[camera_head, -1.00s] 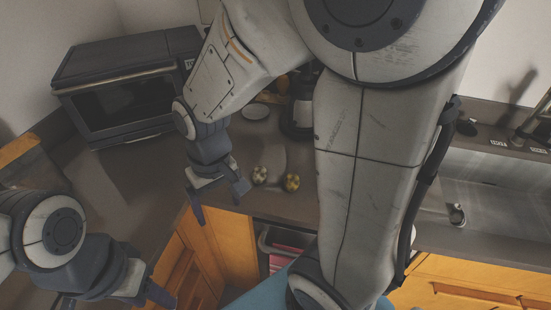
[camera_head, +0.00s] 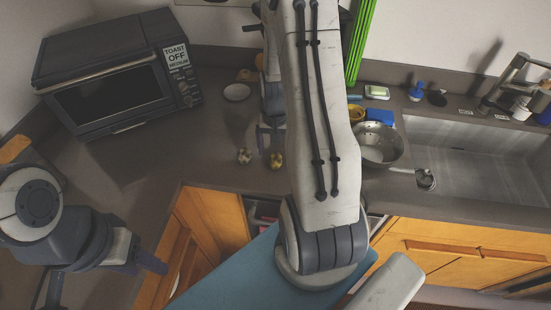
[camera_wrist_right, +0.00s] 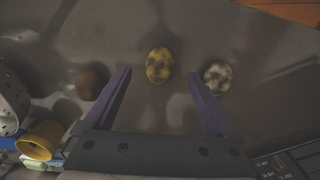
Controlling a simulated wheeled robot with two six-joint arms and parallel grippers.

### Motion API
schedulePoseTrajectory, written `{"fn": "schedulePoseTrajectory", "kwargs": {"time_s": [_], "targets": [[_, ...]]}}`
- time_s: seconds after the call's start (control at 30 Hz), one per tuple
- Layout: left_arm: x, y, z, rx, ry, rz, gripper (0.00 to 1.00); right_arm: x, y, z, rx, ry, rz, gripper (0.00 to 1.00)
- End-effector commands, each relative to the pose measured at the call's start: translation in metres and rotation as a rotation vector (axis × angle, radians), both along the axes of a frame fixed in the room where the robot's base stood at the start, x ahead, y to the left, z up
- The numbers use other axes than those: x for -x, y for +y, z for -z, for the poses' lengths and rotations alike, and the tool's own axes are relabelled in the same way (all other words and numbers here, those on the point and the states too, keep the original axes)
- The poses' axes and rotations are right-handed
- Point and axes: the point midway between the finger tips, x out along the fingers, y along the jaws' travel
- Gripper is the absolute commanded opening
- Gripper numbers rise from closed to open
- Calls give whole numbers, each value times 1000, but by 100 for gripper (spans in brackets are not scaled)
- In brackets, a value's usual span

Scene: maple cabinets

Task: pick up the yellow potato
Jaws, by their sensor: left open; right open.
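The yellow potato (camera_head: 276,161) lies on the grey counter near its front edge, and it also shows in the right wrist view (camera_wrist_right: 159,65). A paler speckled potato (camera_head: 244,156) lies just left of it, and in the right wrist view (camera_wrist_right: 217,77) it is on the right. My right gripper (camera_head: 270,143) is open and points down over the counter. In the right wrist view the yellow potato appears between its fingertips, with nothing held. My left gripper (camera_head: 148,265) is open and empty at lower left, away from the potatoes.
A brown round object (camera_wrist_right: 92,81) lies beside the yellow potato in the right wrist view. A metal bowl (camera_head: 378,157), yellow cup (camera_head: 356,113) and blue object (camera_head: 379,117) stand to the right. The sink (camera_head: 470,165) is further right, the toaster oven (camera_head: 110,90) at back left.

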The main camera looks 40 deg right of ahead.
Motion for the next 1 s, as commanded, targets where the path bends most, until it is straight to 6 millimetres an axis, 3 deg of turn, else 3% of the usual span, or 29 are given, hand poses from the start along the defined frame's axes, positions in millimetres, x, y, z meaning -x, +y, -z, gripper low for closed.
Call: {"fn": "schedulePoseTrajectory", "kwargs": {"time_s": [0.4, 0.7, 0.77, 0.93, 0.97, 1.0], "targets": [[0, 0, -19, 0, 0, 0, 50, 3, 3, 46, -1, 1, -1, 90], [0, 0, -19, 0, 0, 0, 50, 3, 3, 51, 0, 0, -1, 90], [0, 0, -19, 0, 0, 0, 50, 3, 3, 51, 0, 0, -1, 71], [0, 0, -19, 0, 0, 0, 50, 2, 3, 51, 0, 0, -2, 6], [0, 0, -19, 0, 0, 0, 50, 2, 3, 50, 0, 0, -2, 0], [0, 0, -19, 0, 0, 0, 50, 2, 3, 50, 0, 0, -2, 0]]}}
